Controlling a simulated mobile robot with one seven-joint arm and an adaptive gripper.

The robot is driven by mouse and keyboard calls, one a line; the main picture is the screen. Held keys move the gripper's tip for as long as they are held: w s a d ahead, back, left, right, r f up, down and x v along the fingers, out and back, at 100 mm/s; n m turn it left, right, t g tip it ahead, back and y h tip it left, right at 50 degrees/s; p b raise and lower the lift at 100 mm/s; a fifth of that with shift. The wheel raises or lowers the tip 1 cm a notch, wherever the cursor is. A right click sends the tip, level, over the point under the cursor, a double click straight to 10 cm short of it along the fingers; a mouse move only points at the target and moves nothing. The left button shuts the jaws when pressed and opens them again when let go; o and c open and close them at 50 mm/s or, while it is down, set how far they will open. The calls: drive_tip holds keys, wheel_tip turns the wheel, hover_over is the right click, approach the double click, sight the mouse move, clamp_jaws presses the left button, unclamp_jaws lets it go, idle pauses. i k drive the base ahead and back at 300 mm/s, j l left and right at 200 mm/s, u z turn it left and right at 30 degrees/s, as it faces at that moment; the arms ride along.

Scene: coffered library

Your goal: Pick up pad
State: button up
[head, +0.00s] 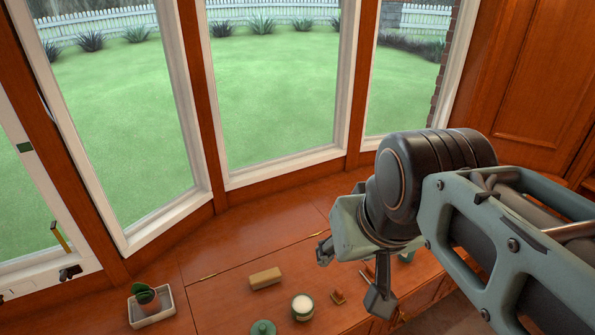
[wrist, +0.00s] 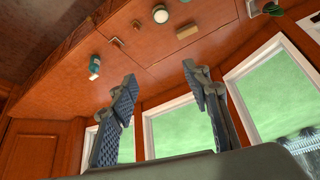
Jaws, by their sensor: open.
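A tan rectangular block (head: 265,278), the most pad-like thing in sight, lies flat on the wooden window-side counter (head: 225,255). I cannot be sure that it is the pad. The block also shows near the top of the wrist view (wrist: 187,31). My gripper (head: 352,276) hangs above the counter, right of the block in the head view. In the wrist view its two fingers (wrist: 158,76) are spread wide, with nothing between them. The gripper and the block are apart.
A round jar with a white top (head: 302,307), a green round lidded thing (head: 263,328) and a small brown item (head: 338,297) stand near the block. Windows line the back. A green-and-white item (wrist: 95,65) lies left in the wrist view.

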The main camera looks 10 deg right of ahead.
sight(337, 295)
drive_tip(key=i+l, duration=0.15)
drive_tip(key=l, duration=0.2)
drive_tip(key=i+l, duration=0.15)
drive_tip(key=l, duration=0.25)
drive_tip(key=i+l+u, duration=0.1)
drive_tip(key=l, duration=0.25)
drive_tip(key=i+l, duration=0.15)
drive_tip(key=l, duration=0.25)
